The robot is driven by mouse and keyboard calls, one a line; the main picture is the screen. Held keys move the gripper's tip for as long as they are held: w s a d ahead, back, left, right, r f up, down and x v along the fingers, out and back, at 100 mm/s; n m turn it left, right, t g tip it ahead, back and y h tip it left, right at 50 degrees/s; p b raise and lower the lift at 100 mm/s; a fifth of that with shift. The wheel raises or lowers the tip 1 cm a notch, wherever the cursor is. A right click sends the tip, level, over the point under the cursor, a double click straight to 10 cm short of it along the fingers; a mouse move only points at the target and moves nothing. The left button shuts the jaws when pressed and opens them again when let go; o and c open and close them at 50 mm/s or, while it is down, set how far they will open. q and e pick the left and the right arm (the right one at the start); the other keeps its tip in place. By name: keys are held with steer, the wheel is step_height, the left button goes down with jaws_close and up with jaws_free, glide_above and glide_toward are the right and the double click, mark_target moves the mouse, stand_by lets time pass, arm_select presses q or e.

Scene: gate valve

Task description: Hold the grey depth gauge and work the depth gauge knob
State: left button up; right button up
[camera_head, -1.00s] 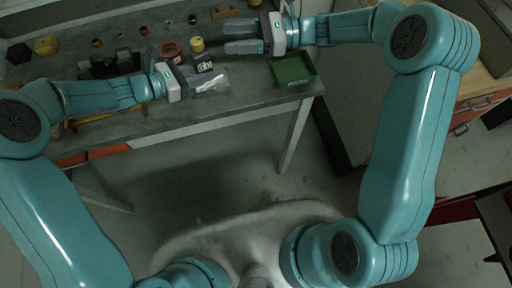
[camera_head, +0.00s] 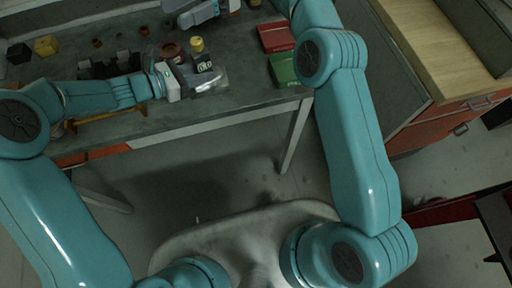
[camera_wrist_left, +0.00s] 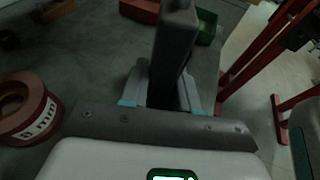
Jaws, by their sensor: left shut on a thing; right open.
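My left gripper (camera_head: 208,83) reaches in from the left over the bench and is shut on a dark grey upright piece, which looks like the depth gauge (camera_wrist_left: 175,45). In the left wrist view it stands between the two fingers (camera_wrist_left: 163,98). In the head view a dark body with a pale marked face (camera_head: 204,63) shows just behind the fingers. My right gripper (camera_head: 190,14) is open at the top edge of the head view, behind the left one and apart from the gauge. Its fingers point left and are partly cut off. I cannot make out the gauge's knob.
A red ring (camera_head: 171,50) and a yellow cylinder (camera_head: 196,44) are behind my left gripper. A red tray (camera_head: 277,37) and a green tray (camera_head: 284,70) are at the bench's right end. Bench surface between gauge and trays is clear.

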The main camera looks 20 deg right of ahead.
mark_target(191, 54)
steer(key=shift+g+h, duration=0.3)
steer(key=shift+g, duration=0.1)
steer(key=f, duration=0.7)
steer(key=a+f, duration=0.1)
steer(key=f, duration=0.2)
steer(key=shift+s+f, duration=0.15)
steer(key=shift+s, duration=0.05)
steer(key=shift+w+r+t, duration=0.1)
steer(key=shift+r+t, duration=0.2)
steer(key=shift+t, duration=0.2)
steer(key=shift+m+t+y, duration=0.4)
steer(key=shift+t+y, duration=0.1)
steer(key=m+t, duration=0.2)
steer(key=t, duration=0.1)
steer(key=m+t, duration=0.2)
steer(key=t, duration=0.1)
steer(key=w+m+t+y, duration=0.1)
steer(key=m+t, duration=0.1)
steer(key=t, duration=0.1)
steer(key=s+d, duration=0.2)
steer(key=d, duration=1)
steer(key=s+a+f+n+g+h, duration=0.1)
steer(key=s+f+n+g+h, duration=0.1)
steer(key=s+f+h, duration=0.3)
steer(key=s+f+n+g+h, duration=0.2)
steer(key=s+f+n+h, duration=0.2)
steer(key=s+f, duration=0.9)
steer(key=shift+a+f+n+g+h, duration=0.4)
steer(key=shift+f+n, duration=0.4)
steer(key=shift+f, duration=1.85)
